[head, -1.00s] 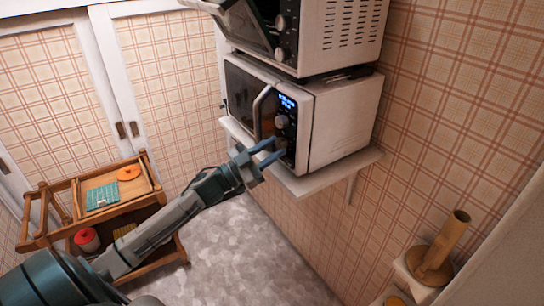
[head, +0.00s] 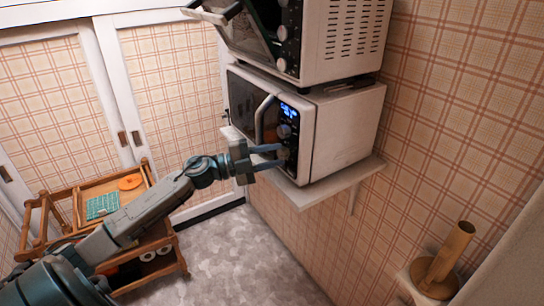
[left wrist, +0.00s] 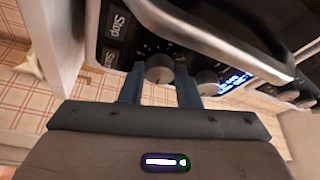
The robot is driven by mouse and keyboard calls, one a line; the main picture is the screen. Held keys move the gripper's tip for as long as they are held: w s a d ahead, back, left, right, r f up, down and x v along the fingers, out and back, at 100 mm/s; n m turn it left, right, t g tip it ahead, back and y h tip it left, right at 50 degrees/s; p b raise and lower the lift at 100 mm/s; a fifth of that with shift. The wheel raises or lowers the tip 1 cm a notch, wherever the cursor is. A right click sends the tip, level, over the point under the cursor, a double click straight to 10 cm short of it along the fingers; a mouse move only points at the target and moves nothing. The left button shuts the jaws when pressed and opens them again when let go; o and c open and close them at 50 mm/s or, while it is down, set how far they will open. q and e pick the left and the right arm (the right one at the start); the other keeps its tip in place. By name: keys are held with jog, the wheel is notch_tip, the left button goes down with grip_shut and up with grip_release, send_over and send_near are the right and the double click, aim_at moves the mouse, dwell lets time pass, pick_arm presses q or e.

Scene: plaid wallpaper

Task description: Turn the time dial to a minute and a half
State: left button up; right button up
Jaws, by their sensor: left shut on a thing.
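A white microwave (head: 345,127) with a dark door and curved handle stands on a wall shelf. Its front panel has a lit blue display (head: 289,109), an upper knob (head: 284,131) and a lower knob (head: 283,152). My left gripper (head: 276,156) is at the lower knob. In the left wrist view, its fingers are shut on the sides of that grey knob (left wrist: 160,68). The other knob (left wrist: 207,83) shows beside the right finger, towards the display. Stop and Start buttons show on the far side. The display digits are too small to read. My right gripper is not in view.
A toaster oven (head: 340,40) with its door open sits on the microwave. The microwave's handle (head: 262,118) stands out beside the panel. A wooden cart (head: 75,200) is at the left. A brown cylinder on a base (head: 440,262) is at the lower right. Floor below is clear.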

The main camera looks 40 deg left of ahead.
pick_arm(q)
jog(key=shift+m, duration=0.6)
jog(key=shift+g, duration=0.4)
jog(key=o, duration=1)
jog(key=shift+c, duration=0.2)
jog(key=shift+a, duration=0.1)
